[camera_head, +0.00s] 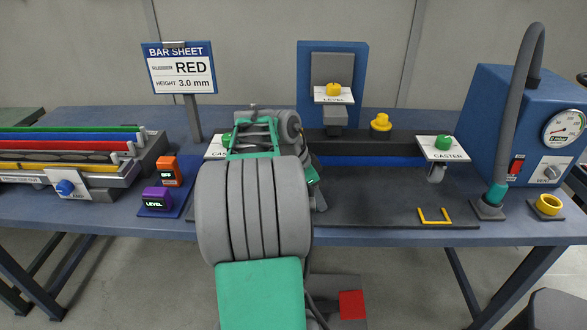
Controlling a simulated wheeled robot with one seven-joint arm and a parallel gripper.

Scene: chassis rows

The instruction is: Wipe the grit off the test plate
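A flat dark plate (370,208) lies on the bench right of my arm, with a yellow corner mark (433,217) near its right front edge. It may be the test plate, but no label confirms this. I cannot make out any grit on it at this size. My arm, with grey ribbed and green links, stands in the middle of the view and covers the plate's left part. My gripper's fingers are hidden behind the arm, so I cannot see what they hold. No wiping cloth is identifiable.
A carriage with a LEVEL label (334,95) and a CASTER block (443,148) stand behind the plate. A blue vacuum-like machine (490,120) with a grey hose is at right. Coloured bars (70,142), an orange gauge (168,173) and a purple LEVEL block (157,198) are at left.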

